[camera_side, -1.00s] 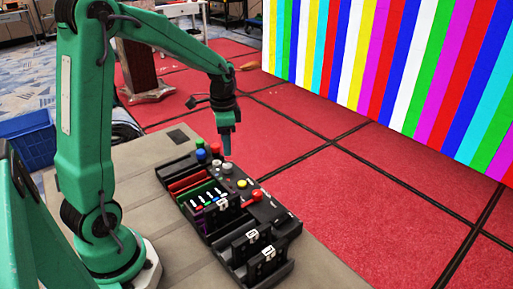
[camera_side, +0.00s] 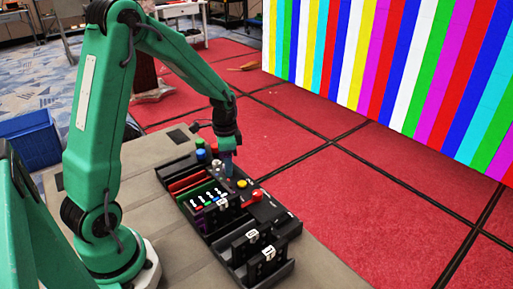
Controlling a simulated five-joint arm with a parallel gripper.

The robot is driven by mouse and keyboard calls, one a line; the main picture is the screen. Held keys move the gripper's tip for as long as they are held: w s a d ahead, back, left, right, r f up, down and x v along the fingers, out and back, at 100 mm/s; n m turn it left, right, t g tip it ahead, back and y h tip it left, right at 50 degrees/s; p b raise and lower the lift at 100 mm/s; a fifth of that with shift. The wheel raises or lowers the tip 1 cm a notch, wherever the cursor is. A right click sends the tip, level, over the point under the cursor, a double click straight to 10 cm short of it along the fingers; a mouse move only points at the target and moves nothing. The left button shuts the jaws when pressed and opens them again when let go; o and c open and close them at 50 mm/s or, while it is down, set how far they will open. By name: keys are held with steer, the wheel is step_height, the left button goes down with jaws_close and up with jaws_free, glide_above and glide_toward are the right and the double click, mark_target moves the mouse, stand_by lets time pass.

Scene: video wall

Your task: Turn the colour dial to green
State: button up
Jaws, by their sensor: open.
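The control panel (camera_side: 187,172) is a long dark console on the grey table. I cannot tell for sure which control is the colour dial. My gripper (camera_side: 228,171) is open and points down, low over the panel between the pale control and the yellow one. It covers the spot where a whitish knob showed earlier. Whether it touches that knob is unclear.
White-marked sliders (camera_side: 207,198) and black upright blocks (camera_side: 262,255) stand nearer. The video wall (camera_side: 400,70) shows vertical stripes of many colours. A blue crate (camera_side: 30,138) is at left.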

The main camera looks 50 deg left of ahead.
steer(key=shift+f, duration=0.2)
steer(key=c, duration=1)
steer(key=shift+o, duration=0.2)
